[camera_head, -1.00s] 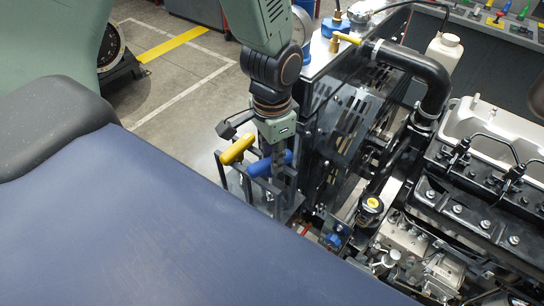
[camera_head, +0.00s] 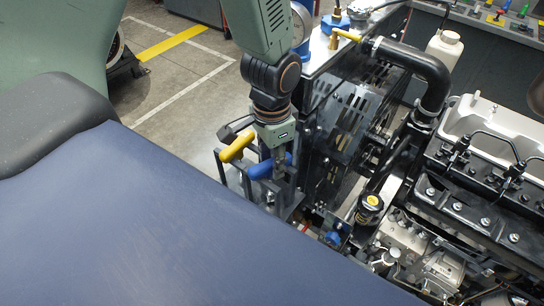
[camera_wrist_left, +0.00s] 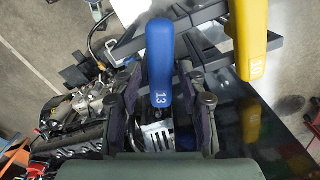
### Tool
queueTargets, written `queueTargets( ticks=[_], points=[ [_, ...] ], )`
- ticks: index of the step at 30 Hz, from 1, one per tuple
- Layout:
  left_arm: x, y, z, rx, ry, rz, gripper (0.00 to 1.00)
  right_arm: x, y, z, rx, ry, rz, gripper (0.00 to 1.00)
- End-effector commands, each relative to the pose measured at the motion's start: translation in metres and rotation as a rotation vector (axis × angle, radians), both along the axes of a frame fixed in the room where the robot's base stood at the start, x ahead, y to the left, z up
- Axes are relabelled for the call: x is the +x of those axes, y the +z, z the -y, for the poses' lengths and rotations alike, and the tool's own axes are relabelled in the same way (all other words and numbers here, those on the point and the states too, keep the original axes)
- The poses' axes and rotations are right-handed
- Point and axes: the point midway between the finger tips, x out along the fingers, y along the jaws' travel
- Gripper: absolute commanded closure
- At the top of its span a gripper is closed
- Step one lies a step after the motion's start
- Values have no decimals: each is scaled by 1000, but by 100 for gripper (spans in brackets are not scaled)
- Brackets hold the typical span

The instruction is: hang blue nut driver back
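The blue nut driver (camera_head: 262,170) stands at the rack (camera_head: 232,178), beside a yellow-handled driver (camera_head: 238,147). In the left wrist view its blue handle (camera_wrist_left: 160,62), marked 13, lies between the fingers of my left gripper (camera_wrist_left: 161,92). Narrow gaps show between the handle and both fingers, so the gripper looks open around it. In the head view the left gripper (camera_head: 280,162) is at the blue handle and partly covers it. The driver's shaft and its seat in the rack are hidden. My right gripper is not in view.
The engine (camera_head: 470,190) fills the right side, close to the rack. A black perforated guard (camera_head: 350,120) stands just right of my left gripper. Open floor (camera_head: 165,85) lies to the left of the arm.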

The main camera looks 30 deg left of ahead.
Motion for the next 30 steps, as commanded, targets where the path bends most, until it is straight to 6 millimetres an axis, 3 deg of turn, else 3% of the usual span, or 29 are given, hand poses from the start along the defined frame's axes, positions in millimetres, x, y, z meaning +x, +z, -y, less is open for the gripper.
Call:
queueTargets(
  ticks=[9,14,30],
  points=[
    [0,1,0,0,0,0,53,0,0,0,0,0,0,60],
    [1,14,0,0,1,4,53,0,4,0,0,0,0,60],
    [1,106,0,0,0,4,53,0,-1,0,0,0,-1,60]
  ],
)
